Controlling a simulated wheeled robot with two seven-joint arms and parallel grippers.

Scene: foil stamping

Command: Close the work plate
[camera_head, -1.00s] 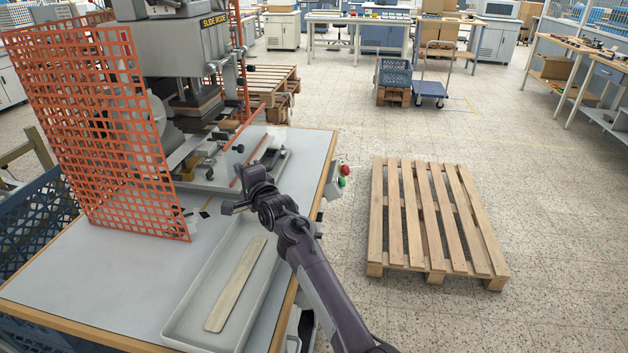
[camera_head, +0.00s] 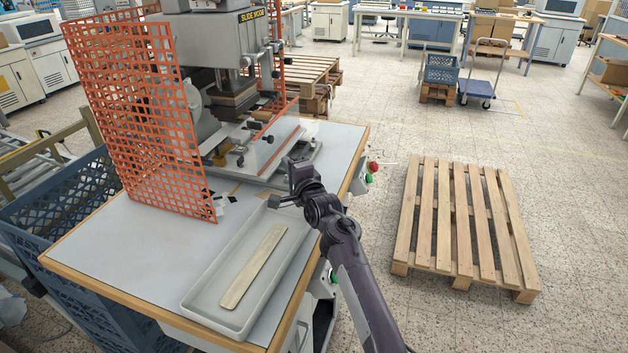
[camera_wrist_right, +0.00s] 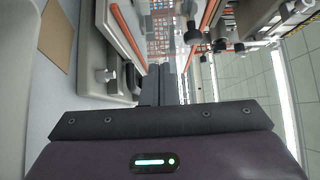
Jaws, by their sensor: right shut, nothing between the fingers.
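The stamping press (camera_head: 215,50) stands at the back of the table, with its stamping head (camera_head: 235,95) above the lower work area. At its front is a clear panel with a red edge and black knobs (camera_head: 272,140), above a grey base plate (camera_head: 310,150). I cannot tell clearly which part is the work plate. My right gripper (camera_head: 283,200) is shut and empty, just in front of the press base and above the far end of the tray. In the right wrist view its fingers (camera_wrist_right: 170,84) point toward the press, beside a black knob. My left gripper is out of view.
A grey tray (camera_head: 205,290) with a flat wooden strip (camera_head: 253,266) lies on the table front. An orange mesh guard (camera_head: 150,110) stands left of the press. A control box with red and green buttons (camera_head: 372,172) sits at the right table edge. A pallet (camera_head: 462,215) lies on the floor.

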